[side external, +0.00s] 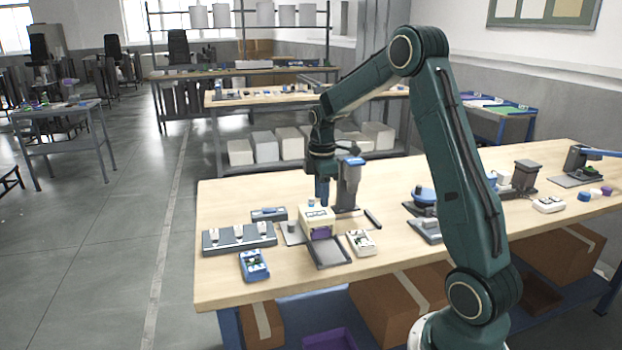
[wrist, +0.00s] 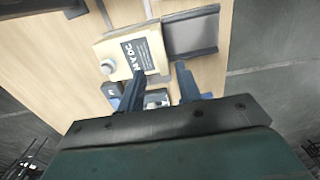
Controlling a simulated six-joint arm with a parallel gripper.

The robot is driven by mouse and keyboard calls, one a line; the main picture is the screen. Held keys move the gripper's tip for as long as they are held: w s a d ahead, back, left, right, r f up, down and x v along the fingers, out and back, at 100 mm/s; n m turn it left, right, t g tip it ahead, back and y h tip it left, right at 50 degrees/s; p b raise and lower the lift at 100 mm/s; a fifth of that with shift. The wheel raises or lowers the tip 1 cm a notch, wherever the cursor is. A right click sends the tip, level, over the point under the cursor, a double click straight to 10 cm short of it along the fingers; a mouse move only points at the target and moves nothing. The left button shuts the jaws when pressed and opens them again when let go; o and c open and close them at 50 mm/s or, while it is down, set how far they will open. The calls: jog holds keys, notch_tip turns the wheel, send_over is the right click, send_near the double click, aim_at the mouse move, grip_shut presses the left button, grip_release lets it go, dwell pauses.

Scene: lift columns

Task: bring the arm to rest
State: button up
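My gripper (side external: 322,198) points down just above a cream box (side external: 316,214) on the wooden workbench (side external: 420,268). In the wrist view, my gripper (wrist: 161,70) has its two dark fingers apart, with no object clearly held between them. Whether a finger touches the box cannot be told.
A grey tray (side external: 328,252) lies in front of the box, with a white device (side external: 361,242) beside it. A dark rack (side external: 239,238) and a blue device (side external: 254,265) are to the left. A grey column fixture (side external: 348,184) stands close behind my gripper.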

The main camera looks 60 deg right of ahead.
jog(key=s+a+r+m+t, duration=0.2)
jog(key=s+a+r+m, duration=0.35)
jog(key=a+r, duration=0.75)
jog(key=s+a+m+t, duration=0.3)
jog(key=s+a, duration=0.8)
jog(key=s, duration=0.4)
jog(key=shift+s+t, duration=0.3)
jog(key=shift+s, duration=0.1)
